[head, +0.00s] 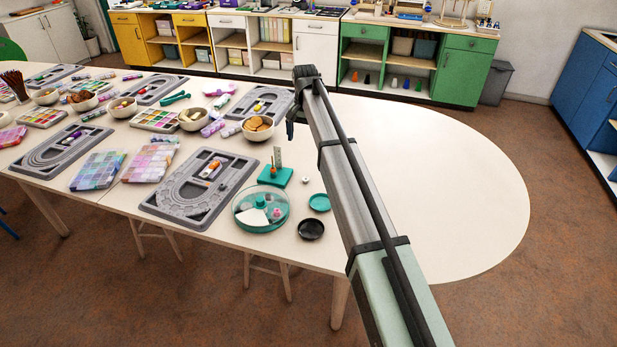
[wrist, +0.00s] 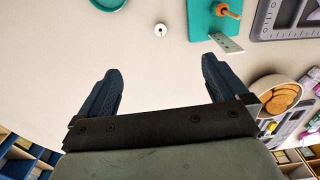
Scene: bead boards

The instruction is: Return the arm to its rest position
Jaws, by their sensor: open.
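My arm reaches from the lower right of the head view over the white table (head: 455,190). My gripper (head: 290,128) is at its far end, above the table, to the right of the bowl of round biscuit-like pieces. In the wrist view my gripper (wrist: 160,80) shows two dark fingers wide apart with nothing between them. A small white bead (wrist: 160,30) lies on the table beyond the fingertips; it also shows in the head view (head: 305,180).
A teal stand (head: 275,178), a round divided tray (head: 243,213), a teal dish (head: 319,202) and a black dish (head: 311,229) stand left of my arm. Grey bead boards (head: 165,205), bowls and bead boxes crowd the table's left. The rounded right end is clear.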

